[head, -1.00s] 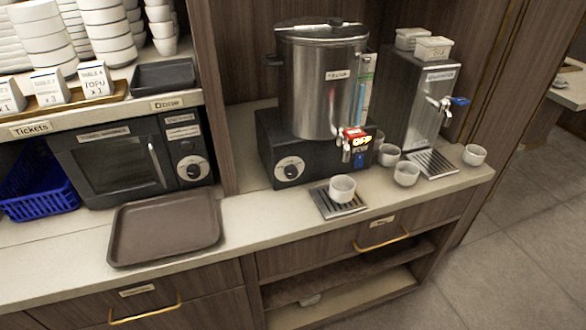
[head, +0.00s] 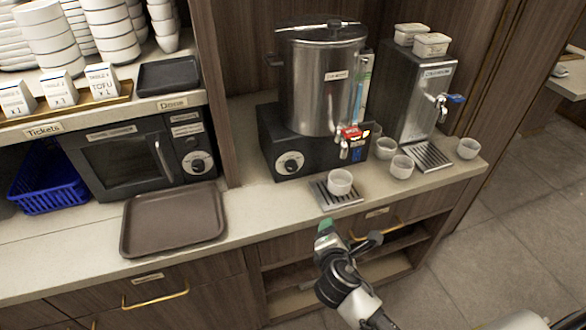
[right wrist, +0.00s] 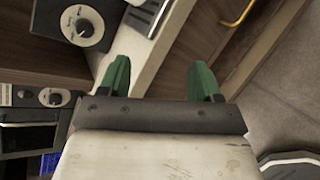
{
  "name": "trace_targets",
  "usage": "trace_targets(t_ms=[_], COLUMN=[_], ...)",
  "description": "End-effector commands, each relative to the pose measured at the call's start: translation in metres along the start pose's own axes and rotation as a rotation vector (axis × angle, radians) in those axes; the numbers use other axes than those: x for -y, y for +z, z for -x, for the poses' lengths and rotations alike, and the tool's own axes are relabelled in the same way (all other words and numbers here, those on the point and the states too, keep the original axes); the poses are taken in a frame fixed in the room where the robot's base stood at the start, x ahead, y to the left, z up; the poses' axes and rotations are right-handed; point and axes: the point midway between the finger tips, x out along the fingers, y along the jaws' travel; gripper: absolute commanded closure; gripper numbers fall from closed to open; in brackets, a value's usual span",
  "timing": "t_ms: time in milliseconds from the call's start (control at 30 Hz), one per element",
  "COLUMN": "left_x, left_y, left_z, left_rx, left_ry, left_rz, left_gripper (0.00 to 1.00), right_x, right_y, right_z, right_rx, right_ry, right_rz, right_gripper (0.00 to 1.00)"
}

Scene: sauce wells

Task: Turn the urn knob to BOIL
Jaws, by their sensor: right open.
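The urn (head: 322,95) is a tall steel cylinder on a black base (head: 268,140) on the counter. Its knob (head: 290,163) is a round dial with a pale ring on the base's front; the dial marks are too small to read. The knob also shows at the upper left of the right wrist view (right wrist: 82,25). My right gripper (right wrist: 160,78) is open and empty, its green fingers apart. In the head view the right gripper (head: 328,234) is in front of the counter's edge, below and right of the knob, not touching it. My left gripper is not in view.
A white cup (head: 340,182) stands on a drip tray (head: 325,199) under the urn's red-tagged tap (head: 352,136). More cups and a steel dispenser (head: 415,95) stand to the right. A microwave (head: 120,160) and brown tray (head: 172,222) are left. Drawer handles protrude below.

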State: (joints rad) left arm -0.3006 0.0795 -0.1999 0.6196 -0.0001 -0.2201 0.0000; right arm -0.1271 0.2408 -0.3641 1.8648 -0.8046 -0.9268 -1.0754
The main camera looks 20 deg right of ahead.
Motion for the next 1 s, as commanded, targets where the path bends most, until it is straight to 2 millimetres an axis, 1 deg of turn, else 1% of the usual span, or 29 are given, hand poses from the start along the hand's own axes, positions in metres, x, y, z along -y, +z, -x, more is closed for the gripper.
trace_targets(t_ms=[33, 67, 100, 133, 200, 300, 333, 400, 433, 567, 667, 900, 1000], left_x=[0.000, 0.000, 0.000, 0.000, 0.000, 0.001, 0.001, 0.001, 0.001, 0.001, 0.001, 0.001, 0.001], left_y=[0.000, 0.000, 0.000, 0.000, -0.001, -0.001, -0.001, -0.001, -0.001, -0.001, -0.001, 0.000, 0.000], left_z=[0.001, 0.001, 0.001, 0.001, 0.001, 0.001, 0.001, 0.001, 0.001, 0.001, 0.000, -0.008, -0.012], left_rx=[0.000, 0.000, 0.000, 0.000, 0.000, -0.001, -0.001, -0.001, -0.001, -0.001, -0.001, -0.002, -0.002], left_ry=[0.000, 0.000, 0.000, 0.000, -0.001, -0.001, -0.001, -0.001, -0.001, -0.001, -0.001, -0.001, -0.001], left_rz=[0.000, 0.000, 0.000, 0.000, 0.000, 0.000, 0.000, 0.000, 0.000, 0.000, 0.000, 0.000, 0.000], left_gripper=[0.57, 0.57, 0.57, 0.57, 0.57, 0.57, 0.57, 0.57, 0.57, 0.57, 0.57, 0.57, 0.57], right_x=[-0.021, -0.033, -0.047, -0.057, -0.074, -0.087, -0.089, -0.093, -0.094, -0.101, -0.110, -0.132, -0.139], right_y=[0.000, -0.002, -0.005, -0.008, -0.015, -0.024, -0.026, -0.029, -0.030, -0.032, -0.032, -0.037, -0.038], right_z=[-0.016, -0.024, -0.034, -0.041, -0.054, -0.066, -0.068, -0.072, -0.073, -0.084, -0.098, -0.138, -0.150], right_rx=[0.041, 0.067, 0.107, 0.137, 0.204, 0.277, 0.292, 0.317, 0.323, 0.331, 0.331, 0.329, 0.329], right_ry=[0.098, 0.155, 0.226, 0.274, 0.364, 0.445, 0.461, 0.484, 0.489, 0.495, 0.493, 0.493, 0.492], right_rz=[0.218, 0.361, 0.551, 0.688, 0.970, 1.257, 1.315, 1.408, 1.428, 1.451, 1.447, 1.444, 1.443], right_gripper=[0.36, 0.36, 0.36, 0.36, 0.36, 0.36, 0.36, 0.36, 0.36, 0.36, 0.36, 0.36, 0.36])
